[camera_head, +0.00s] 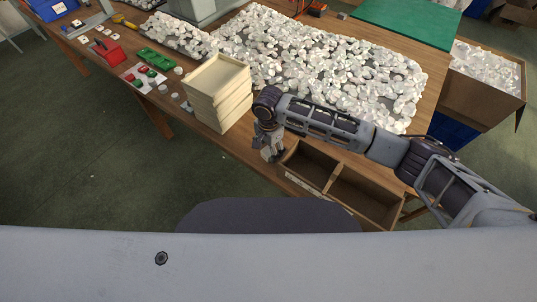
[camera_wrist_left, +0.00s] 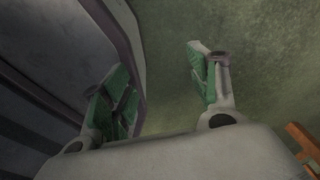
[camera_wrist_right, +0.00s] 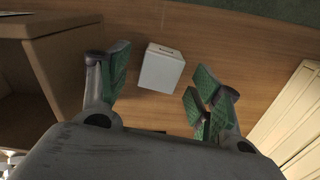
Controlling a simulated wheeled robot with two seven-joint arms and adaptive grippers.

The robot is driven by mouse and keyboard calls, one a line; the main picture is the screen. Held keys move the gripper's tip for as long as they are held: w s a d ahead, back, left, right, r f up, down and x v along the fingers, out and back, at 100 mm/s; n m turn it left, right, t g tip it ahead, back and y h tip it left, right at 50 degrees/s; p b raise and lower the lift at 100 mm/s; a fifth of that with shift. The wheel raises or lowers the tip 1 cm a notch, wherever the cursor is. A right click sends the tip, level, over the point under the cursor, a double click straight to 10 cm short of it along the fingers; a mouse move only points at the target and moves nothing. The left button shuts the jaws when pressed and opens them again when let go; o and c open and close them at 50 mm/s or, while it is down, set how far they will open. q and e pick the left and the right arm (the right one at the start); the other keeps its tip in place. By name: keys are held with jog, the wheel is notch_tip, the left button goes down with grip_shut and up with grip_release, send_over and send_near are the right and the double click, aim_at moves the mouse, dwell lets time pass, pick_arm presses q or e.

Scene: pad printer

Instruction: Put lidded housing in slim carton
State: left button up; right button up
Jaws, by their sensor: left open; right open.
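A small white box-shaped housing (camera_wrist_right: 161,69) with a closed top and a small dark mark stands on the wooden table in the right wrist view. My right gripper (camera_wrist_right: 166,80) is open, with its green-padded fingers on either side of the housing; I cannot tell whether they touch it. In the head view my right gripper (camera_head: 269,149) points down beside a brown open carton with two compartments (camera_head: 330,180); its wall (camera_wrist_right: 62,62) also shows in the right wrist view. I cannot tell which compartment is the slim carton. My left gripper (camera_wrist_left: 163,80) is open and empty, away from the table.
A stack of cream trays (camera_head: 216,100) stands left of my right gripper. Piles of white parts (camera_head: 310,60) cover the table behind my right arm. A green mat (camera_head: 405,20) lies at the back right. A red holder (camera_head: 108,51) and green fixture (camera_head: 158,60) are at the left.

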jog(key=shift+f, duration=0.95)
jog(key=shift+c, duration=0.7)
jog(key=c, duration=0.9)
jog(key=shift+r, duration=0.75)
notch_tip(320, 180, up, 7)
jog(key=shift+f, duration=0.1)
jog(key=shift+r, duration=0.85)
pick_arm(q)
jog(key=shift+s+r, duration=0.2)
jog(key=shift+s, duration=0.6)
